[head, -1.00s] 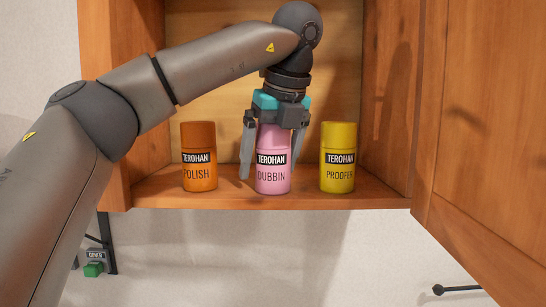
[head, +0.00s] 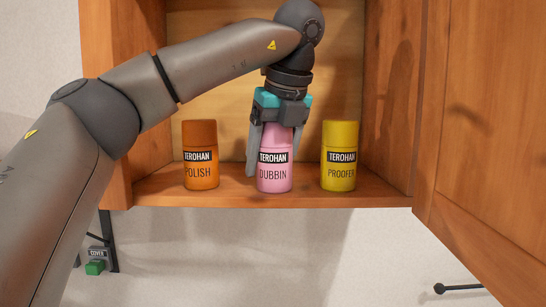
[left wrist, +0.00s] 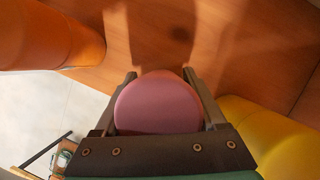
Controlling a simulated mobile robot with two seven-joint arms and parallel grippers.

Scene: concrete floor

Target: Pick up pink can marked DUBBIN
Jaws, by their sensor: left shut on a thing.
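The pink can marked DUBBIN (head: 274,175) stands upright on the cabinet shelf, between the orange POLISH can and the yellow PROOFER can. My left gripper (head: 274,150) comes down on it from above and is shut on it, one finger on each side. In the left wrist view the pink can's round top (left wrist: 158,104) sits between the two fingers. The can's base looks to be at shelf level. My right gripper is not in view.
The orange can (head: 200,165) stands to the left and the yellow can (head: 339,165) to the right, both with gaps. The wooden shelf (head: 225,197) has side walls, and an open door (head: 480,120) is at right. A small green block (head: 95,268) is at lower left.

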